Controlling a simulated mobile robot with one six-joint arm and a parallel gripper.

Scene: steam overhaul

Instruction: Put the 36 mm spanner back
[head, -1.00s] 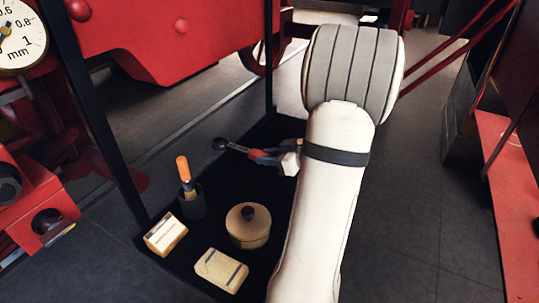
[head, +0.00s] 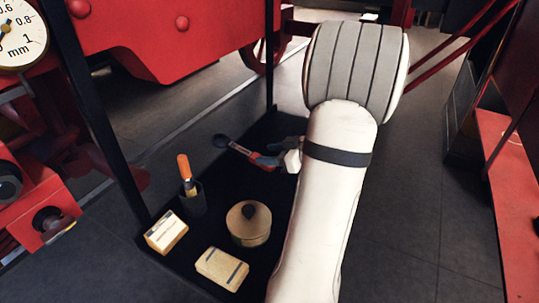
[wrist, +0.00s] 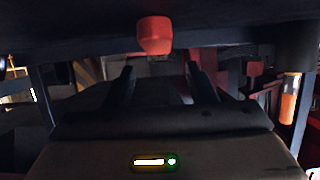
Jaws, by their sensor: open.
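A dark round-ended tool with a thin shaft (head: 222,141), seemingly the spanner, lies over the black tray top (head: 190,245) in the head view. Its shaft runs right towards a red part (head: 267,162) at my gripper (head: 278,153). I cannot tell whether that red part is the tool's grip or a finger, nor whether the tool is touching the tray. In the wrist view my gripper (wrist: 162,85) has its two dark fingers apart. A red block (wrist: 155,36) shows beyond and between them. My arm hides the tray's right side, and no size mark is readable.
A cup (head: 193,202) holds an orange-handled tool (head: 184,168). A round lidded tin (head: 248,225) and two small boxes (head: 166,232) (head: 221,269) stand nearer. A black post (head: 92,110) rises at the tray's left.

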